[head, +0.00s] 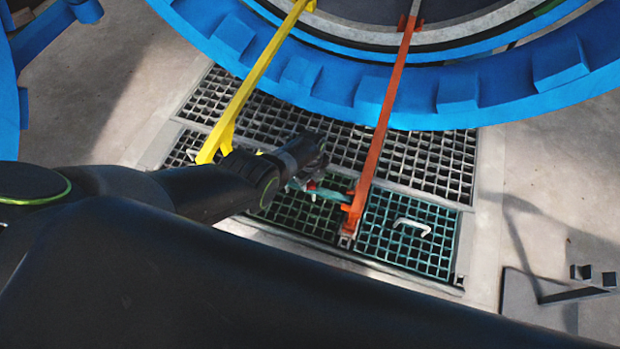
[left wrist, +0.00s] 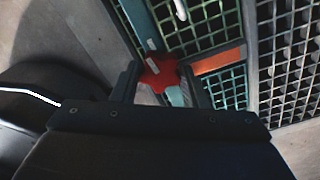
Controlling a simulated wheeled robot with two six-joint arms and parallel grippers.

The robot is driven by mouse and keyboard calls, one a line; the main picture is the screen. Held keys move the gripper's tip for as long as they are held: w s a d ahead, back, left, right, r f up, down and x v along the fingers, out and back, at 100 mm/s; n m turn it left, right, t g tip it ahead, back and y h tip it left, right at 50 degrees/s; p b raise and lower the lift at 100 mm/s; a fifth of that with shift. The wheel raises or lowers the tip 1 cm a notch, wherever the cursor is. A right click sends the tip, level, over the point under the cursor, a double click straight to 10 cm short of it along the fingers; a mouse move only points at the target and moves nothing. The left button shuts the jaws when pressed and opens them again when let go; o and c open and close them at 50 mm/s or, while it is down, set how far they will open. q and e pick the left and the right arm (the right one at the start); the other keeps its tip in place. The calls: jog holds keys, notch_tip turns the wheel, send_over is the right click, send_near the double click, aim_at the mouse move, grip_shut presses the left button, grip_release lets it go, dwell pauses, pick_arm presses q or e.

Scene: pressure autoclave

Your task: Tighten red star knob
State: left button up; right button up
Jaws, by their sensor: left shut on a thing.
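The red star knob (left wrist: 160,73) shows in the left wrist view between the two fingers of my left gripper (left wrist: 163,85), which is shut on it. In the head view only a small red bit of the knob (head: 312,185) shows beside the end of my left gripper (head: 308,178), near the orange-red bar. The gripper hides most of the knob there. A pale teal piece lies right by the knob in both views. My right gripper is in neither view.
An orange-red bar (head: 382,125) and a yellow bar (head: 255,85) run down from the large blue ring (head: 455,100). Below is a floor grating (head: 430,160) with a green grid panel (head: 405,235) bearing a white handle (head: 411,226). Concrete floor lies at the right.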

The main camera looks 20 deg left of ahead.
pick_arm(q)
jog(key=shift+m, duration=0.7)
jog(key=o, duration=1)
jog(key=shift+c, duration=0.2)
